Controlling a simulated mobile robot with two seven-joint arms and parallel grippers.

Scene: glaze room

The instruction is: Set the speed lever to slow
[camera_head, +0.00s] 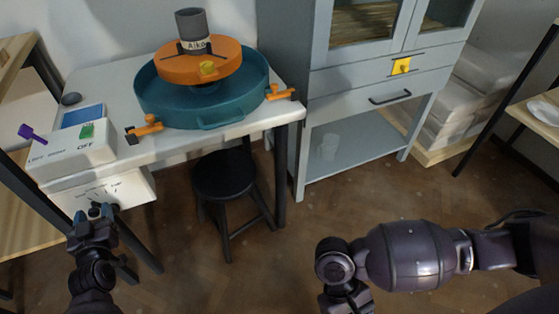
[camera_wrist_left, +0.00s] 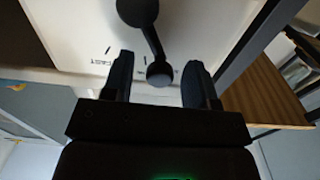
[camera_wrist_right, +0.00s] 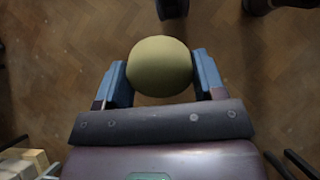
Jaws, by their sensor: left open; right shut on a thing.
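The speed panel is a white box face (camera_head: 125,187) under the left front of the white table, with tick marks and small lettering. Its black speed lever (camera_wrist_left: 153,40) has a round hub and a ball knob (camera_wrist_left: 159,74) in the left wrist view. My left gripper (camera_wrist_left: 161,76) is open, with one finger on each side of the knob and gaps visible; in the head view the gripper (camera_head: 95,216) partly covers the lever. My right gripper (camera_wrist_right: 160,80) is shut on a rounded olive-yellow thing (camera_wrist_right: 159,66) above the floor; its fingers are out of the head view.
A grey box (camera_head: 75,153) with a purple lever (camera_head: 32,133) and a green switch (camera_head: 87,130) stands above the panel. A teal basin (camera_head: 210,105) with an orange wheel (camera_head: 200,65) sits on the table. A black stool (camera_head: 225,175) and grey cabinet (camera_head: 350,140) are to the right.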

